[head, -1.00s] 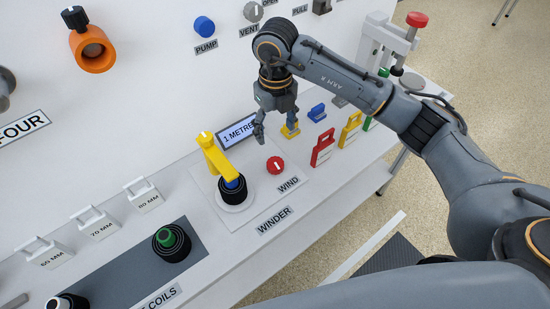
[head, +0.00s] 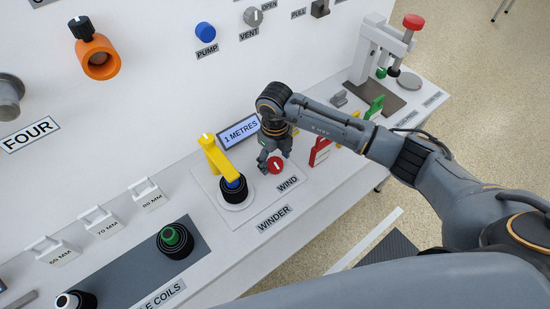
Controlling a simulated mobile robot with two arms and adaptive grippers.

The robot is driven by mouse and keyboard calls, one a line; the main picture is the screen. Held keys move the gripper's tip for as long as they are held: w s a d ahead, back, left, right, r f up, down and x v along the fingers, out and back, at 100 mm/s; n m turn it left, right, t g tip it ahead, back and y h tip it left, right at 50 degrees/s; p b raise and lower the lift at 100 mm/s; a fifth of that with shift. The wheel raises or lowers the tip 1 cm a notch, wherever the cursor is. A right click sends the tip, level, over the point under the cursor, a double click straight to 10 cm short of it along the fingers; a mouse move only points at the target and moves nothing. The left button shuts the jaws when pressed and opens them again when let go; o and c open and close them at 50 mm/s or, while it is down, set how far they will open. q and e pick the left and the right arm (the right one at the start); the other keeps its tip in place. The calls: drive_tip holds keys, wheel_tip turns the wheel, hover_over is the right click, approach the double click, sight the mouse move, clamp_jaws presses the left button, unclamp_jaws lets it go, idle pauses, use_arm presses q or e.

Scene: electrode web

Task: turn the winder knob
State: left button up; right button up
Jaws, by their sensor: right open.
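The winder knob is a red round knob (head: 276,165) with a white mark, on the white winder plate (head: 225,214) by the WIND label (head: 288,184). My right gripper (head: 273,162) is open and pointed down right at the knob, with fingers around or just above it; I cannot tell whether they touch it. The winder has a yellow arm (head: 217,160) over a black coil (head: 233,191) on a white disc, left of the gripper. A display (head: 239,132) behind reads 1 METRES. My left gripper is not in view.
A green-topped coil (head: 174,240) stands on a grey mat at the front left. Red (head: 319,150) and green tagged blocks stand right of my right gripper, partly behind my arm. A press with a red knob (head: 413,22) stands at the far right.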

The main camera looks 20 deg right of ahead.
drive_tip(key=shift+f, duration=0.6)
drive_tip(key=c, duration=1.1)
drive_tip(key=shift+c, duration=0.2)
drive_tip(key=shift+m, duration=0.4)
